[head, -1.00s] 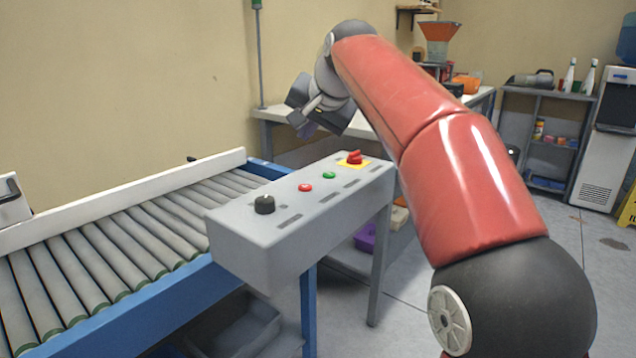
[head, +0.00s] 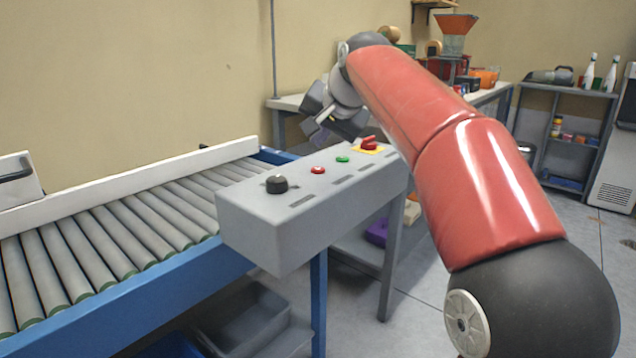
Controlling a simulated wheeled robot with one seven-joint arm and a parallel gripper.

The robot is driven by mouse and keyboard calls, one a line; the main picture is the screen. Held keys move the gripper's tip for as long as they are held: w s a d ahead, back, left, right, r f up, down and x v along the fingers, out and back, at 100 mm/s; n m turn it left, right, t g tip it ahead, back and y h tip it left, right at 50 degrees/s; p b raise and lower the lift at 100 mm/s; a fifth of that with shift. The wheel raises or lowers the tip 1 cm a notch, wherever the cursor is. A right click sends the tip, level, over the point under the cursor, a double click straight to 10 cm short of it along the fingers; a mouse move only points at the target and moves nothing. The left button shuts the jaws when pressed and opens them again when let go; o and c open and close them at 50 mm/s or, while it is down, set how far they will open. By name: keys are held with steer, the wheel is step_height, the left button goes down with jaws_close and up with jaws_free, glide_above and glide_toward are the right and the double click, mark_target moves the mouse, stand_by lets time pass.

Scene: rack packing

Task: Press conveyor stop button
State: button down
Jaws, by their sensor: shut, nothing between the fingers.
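A grey control box (head: 270,230) stands at the near end of the roller conveyor (head: 120,235). Its top carries a black knob (head: 276,184), a small red button (head: 318,170), a small green button (head: 342,159) and a larger red switch on a yellow plate (head: 369,145). My gripper (head: 318,132) is behind the far edge of the box, above and to the left of the red switch in the picture. It appears apart from all the controls. It is shut and holds nothing. My wrist and the dark gripper body partly hide the fingertips.
A workbench (head: 290,102) with an orange-topped funnel device (head: 455,35) stands behind my arm. A grey shelf (head: 565,140) is at the back right. The rollers are empty.

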mark_target(320, 170)
steer(key=shift+f+b, duration=0.85)
steer(key=shift+f, duration=0.8)
stand_by(0.8)
steer(key=shift+f, duration=0.4)
steer(key=shift+f+b, duration=0.4)
stand_by(0.7)
steer(key=shift+r, duration=0.1)
steer(key=shift+r+p, duration=0.7)
steer(key=shift+p, duration=0.2)
step_height(320, 170, up, 5)
steer(key=p, duration=0.5)
steer(key=shift+r, duration=0.1)
